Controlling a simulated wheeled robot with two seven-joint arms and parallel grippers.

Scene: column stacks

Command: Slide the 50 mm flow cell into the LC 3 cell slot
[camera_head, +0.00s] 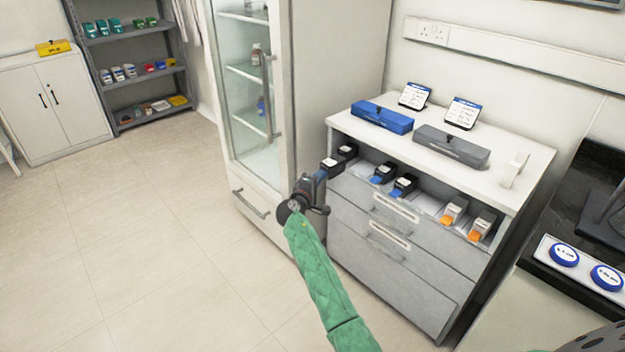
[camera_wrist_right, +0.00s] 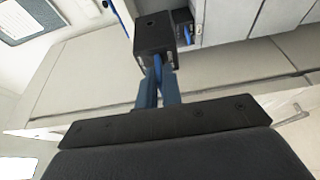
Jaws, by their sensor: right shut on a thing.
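My right gripper (camera_head: 320,184) is at the left end of the open shelf of the white cabinet; its fingers (camera_wrist_right: 158,88) are shut on the blue tab of a black flow cell (camera_wrist_right: 153,35). In the head view this black cell (camera_head: 332,166) is just beyond the fingertips, at the shelf's front. Another black cell (camera_head: 347,151) sits behind it. To the right on the shelf are two black cells with blue tabs (camera_head: 383,173) and two grey-white cells with orange tabs (camera_head: 453,210). Lengths and slot labels are too small to read. My left gripper is not in view.
A blue case (camera_head: 382,116), a grey case (camera_head: 452,147) and two label cards (camera_head: 462,113) are on the cabinet top. A glass-door fridge (camera_head: 250,90) stands close on the left. Drawers (camera_head: 385,245) lie below the shelf. The floor at left is clear.

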